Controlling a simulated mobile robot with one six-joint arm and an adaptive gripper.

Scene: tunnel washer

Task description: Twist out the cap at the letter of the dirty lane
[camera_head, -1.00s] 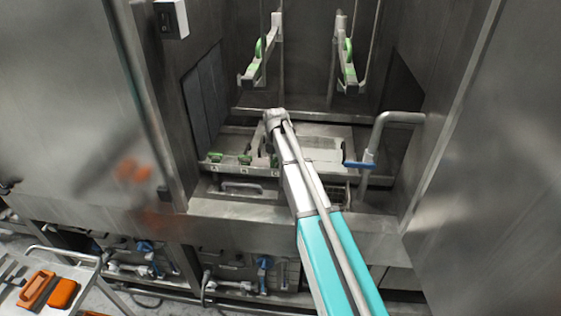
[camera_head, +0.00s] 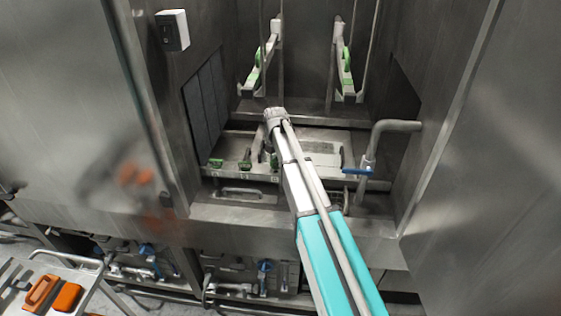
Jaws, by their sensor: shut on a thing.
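A grey ledge (camera_head: 235,173) at the back of the washer bay carries a row of green caps with small pale letter labels on its front face. The left cap (camera_head: 215,163) and the middle cap (camera_head: 244,163) stand free. A third green cap (camera_head: 274,160) shows beside my arm. My gripper (camera_head: 268,153) points down at this third cap and is shut on it; the arm link hides part of the fingers and cap. The labels are too small to read.
Two white spray arms (camera_head: 262,62) with green parts hang above. A bent grey pipe with a blue lever (camera_head: 357,171) stands right of my arm. Steel walls flank the opening. A cart with orange tools (camera_head: 66,297) is at lower left.

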